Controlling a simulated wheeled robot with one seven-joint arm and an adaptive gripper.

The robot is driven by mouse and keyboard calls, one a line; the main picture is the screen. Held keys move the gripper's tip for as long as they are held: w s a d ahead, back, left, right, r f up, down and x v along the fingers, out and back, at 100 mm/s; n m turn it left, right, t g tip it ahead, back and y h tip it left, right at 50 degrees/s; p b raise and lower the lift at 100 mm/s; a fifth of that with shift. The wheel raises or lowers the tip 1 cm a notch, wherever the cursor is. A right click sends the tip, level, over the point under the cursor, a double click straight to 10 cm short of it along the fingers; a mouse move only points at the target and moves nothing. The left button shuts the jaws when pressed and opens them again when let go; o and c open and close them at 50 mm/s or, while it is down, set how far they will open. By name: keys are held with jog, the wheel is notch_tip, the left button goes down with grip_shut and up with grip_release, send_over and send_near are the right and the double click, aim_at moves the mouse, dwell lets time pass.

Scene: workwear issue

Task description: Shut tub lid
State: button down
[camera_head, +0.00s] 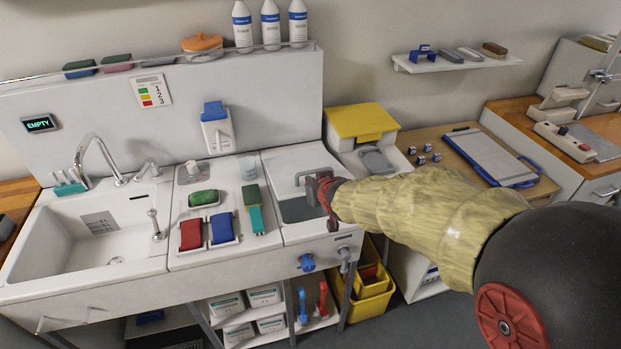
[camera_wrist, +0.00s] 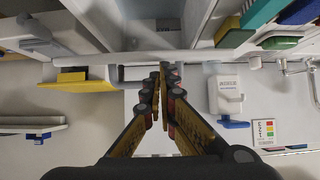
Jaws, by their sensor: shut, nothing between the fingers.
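A white tub unit (camera_head: 290,232) is set into the right end of the sink counter. A white panel with a bar handle (camera_head: 300,175), apparently the lid, shows behind a grey-dark rectangular opening (camera_head: 298,211). My gripper (camera_head: 329,205) is over the right side of this unit, close to the handle and partly in front of it. In the wrist view my gripper (camera_wrist: 164,66) has its fingers together and empty, near what looks like the handle (camera_wrist: 130,84). Whether the fingers touch the panel, and the panel's exact angle, I cannot tell.
A yellow-lidded bin (camera_head: 362,122) stands right behind the unit. Red and blue pads (camera_head: 206,233) and a green-topped brush (camera_head: 252,208) lie on the counter to the left. A white dispenser (camera_head: 217,130) is on the back wall. A clipboard (camera_head: 490,155) lies on the right table.

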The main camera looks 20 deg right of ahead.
jog(key=shift+s+f+b, duration=0.4)
jog(key=shift+f+b, duration=0.4)
jog(key=shift+f, duration=0.45)
jog(key=shift+s+f+b, duration=0.35)
jog(key=shift+f+b, duration=0.45)
jog(key=shift+f, duration=0.5)
jog(key=shift+s+f+b, duration=0.4)
jog(key=shift+f+b, duration=0.4)
jog(key=shift+f, duration=0.55)
